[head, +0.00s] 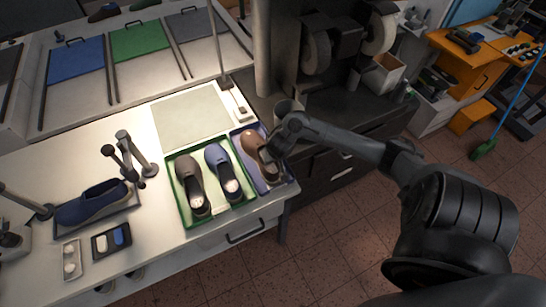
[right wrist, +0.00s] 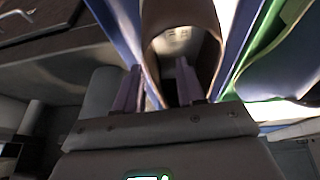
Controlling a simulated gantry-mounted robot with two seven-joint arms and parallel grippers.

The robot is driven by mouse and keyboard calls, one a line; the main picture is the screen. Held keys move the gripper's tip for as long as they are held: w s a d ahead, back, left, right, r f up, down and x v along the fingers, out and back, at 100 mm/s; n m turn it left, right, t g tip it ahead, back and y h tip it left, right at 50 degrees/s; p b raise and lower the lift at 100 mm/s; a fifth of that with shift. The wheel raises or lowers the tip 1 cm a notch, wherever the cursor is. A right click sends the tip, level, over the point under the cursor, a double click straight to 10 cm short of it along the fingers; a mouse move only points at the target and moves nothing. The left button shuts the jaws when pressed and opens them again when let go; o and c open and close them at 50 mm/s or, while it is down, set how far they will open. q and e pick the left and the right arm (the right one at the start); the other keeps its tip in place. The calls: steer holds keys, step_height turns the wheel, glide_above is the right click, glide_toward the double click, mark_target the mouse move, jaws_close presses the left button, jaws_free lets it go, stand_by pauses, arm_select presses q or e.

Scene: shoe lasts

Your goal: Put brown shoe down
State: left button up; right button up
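The brown shoe (head: 254,145) lies in the narrow blue tray (head: 283,186) at the right end of the table, its toe and opening visible in the head view. My right gripper (head: 272,160) is down at the shoe's right side and hides part of it. In the right wrist view the brown shoe (right wrist: 180,20) is between and beyond the fingers of my right gripper (right wrist: 160,88). The fingers stand apart, one at the shoe's left edge and one over its opening, with a visible gap between them. My left gripper is not in view.
A green tray (head: 216,222) beside the blue tray holds a grey-brown shoe (head: 189,180) and a blue shoe (head: 222,170). A dark blue shoe (head: 92,203) stands at the left. A pale empty mat (head: 190,117) lies behind. A dark machine (head: 340,40) stands behind the right arm.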

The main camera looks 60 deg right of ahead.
steer(key=p+v, duration=0.9)
steer(key=v, duration=0.3)
steer(key=s+a+f+n+t+y, duration=0.15)
steer(key=a+n, duration=0.35)
steer(key=a, duration=1.1)
steer(key=s+a+r+n+g+y, duration=0.1)
steer(key=s+a+r+n+y, duration=0.1)
steer(key=s+a+r+n, duration=0.2)
steer(key=s+a+r, duration=0.1)
steer(key=s+a, duration=0.2)
steer(key=s, duration=0.2)
steer(key=shift+s+a+r, duration=0.15)
steer(key=shift+a+r, duration=0.1)
step_height(320, 180, up, 10)
steer(key=p, duration=1)
steer(key=shift+r, duration=0.15)
